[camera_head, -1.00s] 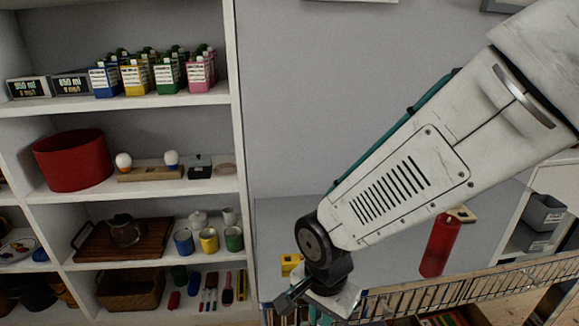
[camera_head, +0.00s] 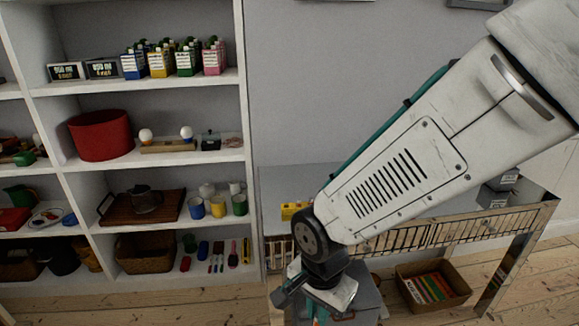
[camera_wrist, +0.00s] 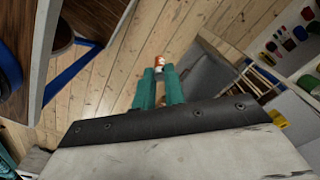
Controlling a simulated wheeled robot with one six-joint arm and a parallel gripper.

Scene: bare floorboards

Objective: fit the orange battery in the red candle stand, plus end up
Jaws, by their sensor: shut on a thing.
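My gripper (camera_wrist: 158,82) shows its two teal fingers in the wrist view, shut on a small orange and white thing, seemingly the orange battery (camera_wrist: 158,61). It sticks out beyond the fingertips, above the floorboards. Its lower part is hidden between the fingers, and I cannot tell which end is plus. In the head view the wrist is at the bottom centre and the fingers are not clearly visible. I cannot make out the red candle stand now. A red cylinder seen earlier on the table is not visible, and my arm covers much of that area.
A grey table (camera_head: 285,180) with a wire rack (camera_head: 450,228) along its front stands behind my arm. A yellow object (camera_head: 293,209) lies on it. A basket of books (camera_head: 434,287) is below. A white shelf (camera_head: 250,150) with cartons, cups and a red pot (camera_head: 100,136) stands left.

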